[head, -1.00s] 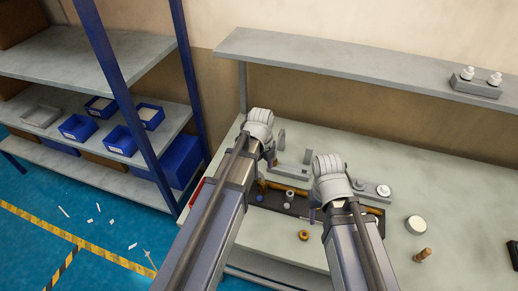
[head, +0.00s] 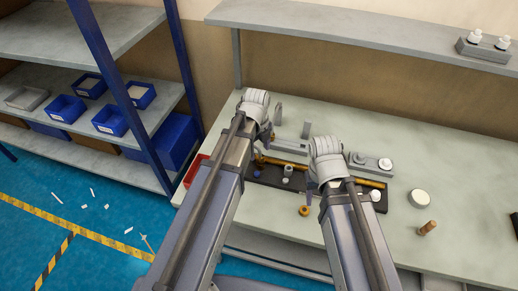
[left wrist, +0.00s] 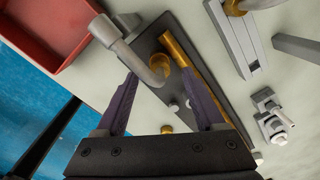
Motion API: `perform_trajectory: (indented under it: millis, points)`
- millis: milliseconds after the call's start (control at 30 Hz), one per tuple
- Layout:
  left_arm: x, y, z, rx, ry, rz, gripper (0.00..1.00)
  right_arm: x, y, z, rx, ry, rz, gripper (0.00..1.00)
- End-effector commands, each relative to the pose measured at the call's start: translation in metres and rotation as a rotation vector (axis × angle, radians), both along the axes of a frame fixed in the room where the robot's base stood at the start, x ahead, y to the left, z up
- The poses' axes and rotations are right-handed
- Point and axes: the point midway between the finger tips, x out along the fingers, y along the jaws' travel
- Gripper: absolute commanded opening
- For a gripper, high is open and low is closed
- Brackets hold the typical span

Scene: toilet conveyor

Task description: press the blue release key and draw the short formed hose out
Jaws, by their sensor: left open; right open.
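A dark plate (head: 268,177) with brass pipework (head: 283,163) lies on the bench. In the left wrist view a grey bent tube, apparently the formed hose (left wrist: 128,45), runs from the upper left to beside a brass fitting (left wrist: 186,62). My left gripper (left wrist: 157,76) is open, its purple fingers either side of the tube's lower end; I cannot tell if they touch it. A small blue spot, possibly the release key (head: 257,174), shows on the plate in the head view. My right gripper (head: 309,194) is above the plate, its fingertips mostly hidden by its wrist.
A red bin (head: 194,171) stands at the bench's left edge. A grey block with white knobs (head: 371,163), a white disc (head: 419,198) and a wooden-handled item (head: 427,229) are to the right. A brass ring (head: 305,211) lies near the front. A shelf (head: 350,30) runs behind.

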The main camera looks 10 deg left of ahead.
Motion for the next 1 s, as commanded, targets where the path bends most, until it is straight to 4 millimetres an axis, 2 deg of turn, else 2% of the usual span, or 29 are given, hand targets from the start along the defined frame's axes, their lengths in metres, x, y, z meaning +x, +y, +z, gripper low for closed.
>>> perform_trajectory:
  millis: [33,133,467,1000]
  points:
    - [0.0004,-0.0003,-0.0116,0.000,0.000,0.000,0.71,0.0000,0.0000,-0.0117,0.000,0.000,0.000,0.50]
    - [0.0007,-0.0005,-0.0175,0.000,0.000,0.000,0.71,0.0000,0.0000,-0.0175,0.000,0.000,0.000,0.50]
    - [0.0007,-0.0007,-0.0179,0.000,0.000,0.000,0.71,0.0000,0.0000,-0.0178,0.000,0.000,0.000,0.50]
    - [0.0007,-0.0007,-0.0179,0.000,0.000,0.000,0.11,0.0001,0.0000,-0.0179,0.000,0.000,0.000,0.50]
